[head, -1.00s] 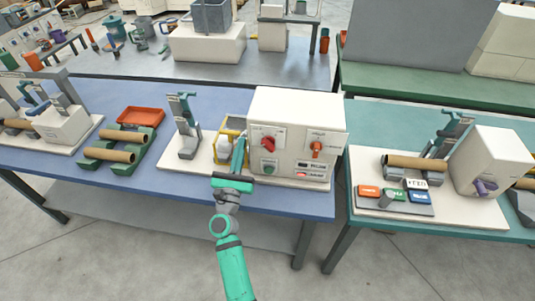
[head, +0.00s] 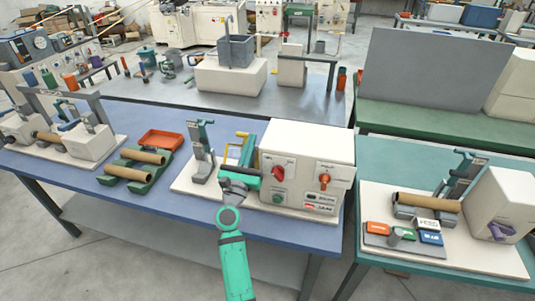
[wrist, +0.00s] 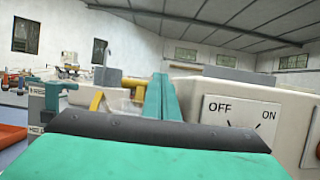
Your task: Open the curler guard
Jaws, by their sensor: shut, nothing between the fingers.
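The curler guard (head: 226,152) is a yellow frame on the left side of the white winder box (head: 306,160). Its yellow bars show just left of and behind my gripper (head: 248,150), which hides part of it. In the wrist view, a yellow part (wrist: 97,101) shows left of my fingers. My gripper's teal fingers (wrist: 163,88) are together and empty, pointing away beside the box's left side. I cannot tell whether they touch the guard, or how far it is raised. The box carries a red knob (head: 278,173) and an orange knob (head: 324,181).
A grey and teal stand (head: 201,150) is close left of the guard. Cardboard tubes (head: 137,155) lie in a green rack further left, by an orange tray (head: 161,139). Another station with a tube (head: 428,203) stands on the right table.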

